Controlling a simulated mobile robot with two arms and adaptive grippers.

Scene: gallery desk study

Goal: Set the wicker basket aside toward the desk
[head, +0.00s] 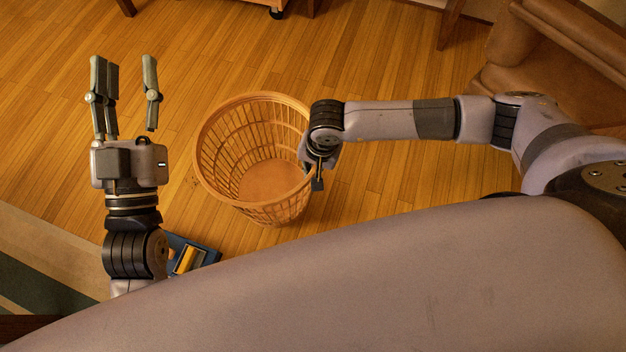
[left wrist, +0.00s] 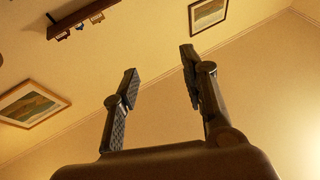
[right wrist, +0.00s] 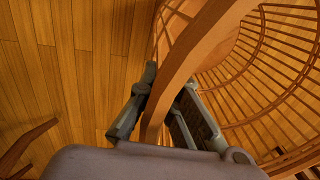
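The wicker basket (head: 268,212), orange-brown with open slats, is upright and empty on the wooden floor at the centre of the head view. Its rim (right wrist: 190,62) fills the near part of the right wrist view. My right gripper (right wrist: 168,88) is at the basket's right side, one finger inside and one outside, closed on the rim. In the head view my forearm hides most of this gripper. My left gripper (head: 124,72) is open and empty, left of the basket and apart from it. In the left wrist view its fingers (left wrist: 158,75) point toward the wall and ceiling.
Wooden furniture legs and a caster (head: 277,13) show at the top edge. A brown leather seat (head: 545,65) is at upper right. A blue tray-like object (head: 205,256) lies below the basket, partly hidden by my body. A striped rug (head: 45,262) is at lower left. Floor above the basket is clear.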

